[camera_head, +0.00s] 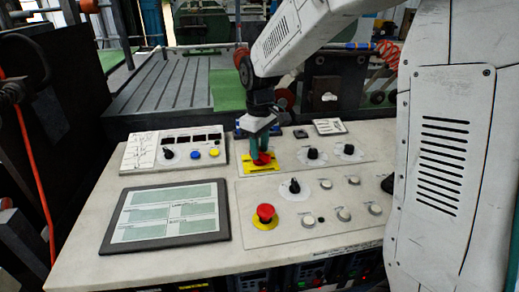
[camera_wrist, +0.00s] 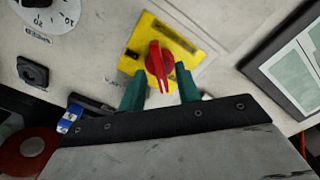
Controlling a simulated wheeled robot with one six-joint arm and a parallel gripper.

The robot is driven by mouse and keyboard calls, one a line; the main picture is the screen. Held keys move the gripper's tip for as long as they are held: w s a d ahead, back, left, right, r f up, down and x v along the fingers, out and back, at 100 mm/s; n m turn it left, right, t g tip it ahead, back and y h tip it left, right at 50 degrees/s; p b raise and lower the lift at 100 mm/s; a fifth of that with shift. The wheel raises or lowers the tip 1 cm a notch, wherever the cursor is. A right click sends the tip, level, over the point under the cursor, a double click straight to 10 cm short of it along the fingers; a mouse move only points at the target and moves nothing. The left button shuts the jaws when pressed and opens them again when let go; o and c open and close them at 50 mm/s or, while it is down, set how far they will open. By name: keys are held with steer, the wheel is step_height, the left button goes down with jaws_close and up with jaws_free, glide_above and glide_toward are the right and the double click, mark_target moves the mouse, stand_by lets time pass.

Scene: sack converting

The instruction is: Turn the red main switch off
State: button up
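The red main switch (camera_head: 263,159) sits on a yellow plate (camera_head: 247,168) on the slanted control panel. In the wrist view the red switch (camera_wrist: 160,62) is a round knob with a handle bar, whose white-marked end points toward my gripper. My gripper (camera_head: 256,152) points down at the switch. Its two green fingers, also in the wrist view (camera_wrist: 158,76), stand apart on either side of the handle, with visible gaps to it. In the head view the fingers partly cover the switch and plate.
More knobs (camera_head: 313,153) are to the right.

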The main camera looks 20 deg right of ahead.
mark_target(264, 168)
step_height(264, 168, up, 7)
steer(key=shift+f, duration=0.1)
stand_by(0.6)
steer(key=s+d+r+m+t, duration=0.1)
steer(key=s+m, duration=0.6)
steer(key=s, duration=2.3)
steer(key=shift+s+d+r, duration=0.15)
steer(key=shift+d+r, duration=0.45)
steer(key=shift+d, duration=0.5)
